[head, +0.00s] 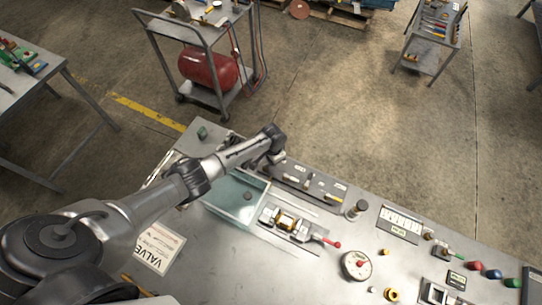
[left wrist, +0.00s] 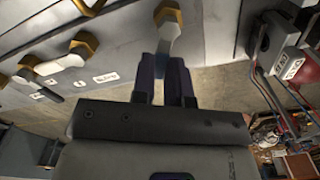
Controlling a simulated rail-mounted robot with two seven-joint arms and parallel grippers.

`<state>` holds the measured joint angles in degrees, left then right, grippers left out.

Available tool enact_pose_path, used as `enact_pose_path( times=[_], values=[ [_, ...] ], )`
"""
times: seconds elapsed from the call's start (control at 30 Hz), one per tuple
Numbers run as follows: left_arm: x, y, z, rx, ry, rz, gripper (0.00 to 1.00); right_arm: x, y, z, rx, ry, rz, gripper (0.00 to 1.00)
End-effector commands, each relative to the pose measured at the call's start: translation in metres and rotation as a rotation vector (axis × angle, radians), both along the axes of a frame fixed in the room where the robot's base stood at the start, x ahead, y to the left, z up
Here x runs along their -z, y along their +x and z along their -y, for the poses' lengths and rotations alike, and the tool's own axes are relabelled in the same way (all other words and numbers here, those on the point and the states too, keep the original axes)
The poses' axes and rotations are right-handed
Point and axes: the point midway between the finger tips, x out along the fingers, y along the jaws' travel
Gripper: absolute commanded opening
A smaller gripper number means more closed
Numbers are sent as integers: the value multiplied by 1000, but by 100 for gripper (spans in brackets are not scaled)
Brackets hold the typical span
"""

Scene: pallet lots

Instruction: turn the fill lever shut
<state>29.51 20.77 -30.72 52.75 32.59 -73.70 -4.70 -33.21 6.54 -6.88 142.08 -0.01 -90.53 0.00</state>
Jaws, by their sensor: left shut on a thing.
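In the left wrist view a pale valve lever (left wrist: 166,42) with a brass fitting (left wrist: 168,13) runs down between the dark fingers of my left gripper (left wrist: 163,72). The gripper is shut on this lever; I cannot read a label for it. Two more levers with brass fittings (left wrist: 80,48) sit to the left on the same grey panel (left wrist: 125,45). In the head view my left gripper (head: 275,157) is at the left end of the valve panel (head: 310,183), partly hiding the held lever. My right gripper is not in view.
A clear-walled tank (head: 237,197) stands beside the panel under my left arm. A brass-fitted block (head: 288,222) with a red-tipped handle, a round gauge (head: 357,265) and a dark knob (head: 358,208) share the bench. A cart (head: 205,50) with a red cylinder stands behind.

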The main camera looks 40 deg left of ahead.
Motion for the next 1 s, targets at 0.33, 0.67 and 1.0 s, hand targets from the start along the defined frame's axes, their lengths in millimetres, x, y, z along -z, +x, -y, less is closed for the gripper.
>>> enact_pose_path(
  times=[0.33, 0.67, 1.0],
  values=[
    [-1, -5, 12, 330, 0, 0, 0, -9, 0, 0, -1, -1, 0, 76],
    [-1, -14, 20, 642, -1, 0, 0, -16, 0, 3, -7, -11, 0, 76],
    [-1, -22, 25, 909, 1, 0, 0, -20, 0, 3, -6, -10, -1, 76]
  ],
)
